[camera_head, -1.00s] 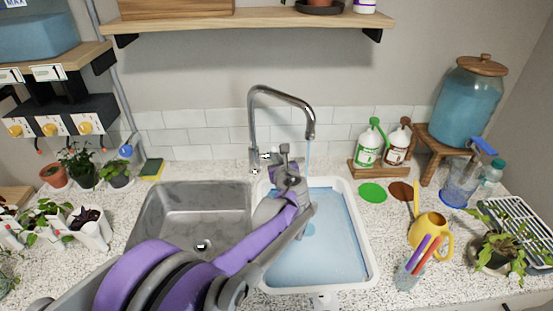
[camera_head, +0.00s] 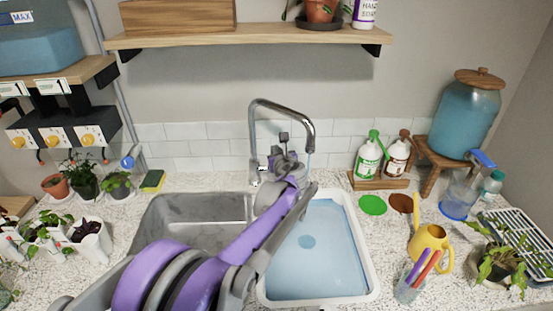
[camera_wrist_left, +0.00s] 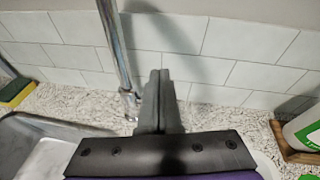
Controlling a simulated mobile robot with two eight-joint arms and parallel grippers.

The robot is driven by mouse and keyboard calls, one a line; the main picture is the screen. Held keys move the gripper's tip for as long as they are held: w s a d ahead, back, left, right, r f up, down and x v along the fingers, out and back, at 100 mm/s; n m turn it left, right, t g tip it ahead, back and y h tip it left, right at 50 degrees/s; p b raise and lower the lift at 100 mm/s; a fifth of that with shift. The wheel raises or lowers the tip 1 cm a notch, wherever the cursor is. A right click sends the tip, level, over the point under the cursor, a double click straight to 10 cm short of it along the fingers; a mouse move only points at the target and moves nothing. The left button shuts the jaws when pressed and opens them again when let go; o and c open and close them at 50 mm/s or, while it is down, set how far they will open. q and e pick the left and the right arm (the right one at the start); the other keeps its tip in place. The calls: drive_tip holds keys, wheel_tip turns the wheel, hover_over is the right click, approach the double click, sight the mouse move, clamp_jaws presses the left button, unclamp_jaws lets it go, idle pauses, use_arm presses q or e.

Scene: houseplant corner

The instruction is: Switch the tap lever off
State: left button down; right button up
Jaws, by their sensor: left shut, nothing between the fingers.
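The chrome gooseneck tap (camera_head: 253,135) stands behind the sinks, its spout over the right basin. A thin pale stream shows below the spout, and the arm hides its lower part. My left gripper (camera_head: 284,140) is shut and empty, just right of the tap's column. In the left wrist view the closed fingers (camera_wrist_left: 158,100) point at the tiled wall, right of the tap column (camera_wrist_left: 113,45). I cannot tell clearly which part is the lever.
The white-rimmed right basin (camera_head: 372,270) holds blue water; the steel left basin (camera_head: 190,215) is beside it. Two bottles stand on a wooden tray (camera_head: 378,183) to the right. A yellow watering can (camera_head: 430,245) is at right front. A shelf (camera_head: 250,37) hangs above the tap.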

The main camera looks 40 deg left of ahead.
use_arm(q)
drive_tip(key=shift+w+a+r, duration=0.35)
drive_tip(key=shift+w+a, duration=0.25)
drive_tip(key=shift+w, duration=0.15)
drive_tip(key=shift+w+a+r, duration=0.3)
drive_tip(key=shift+w+a, duration=0.3)
drive_tip(key=shift+w, duration=0.1)
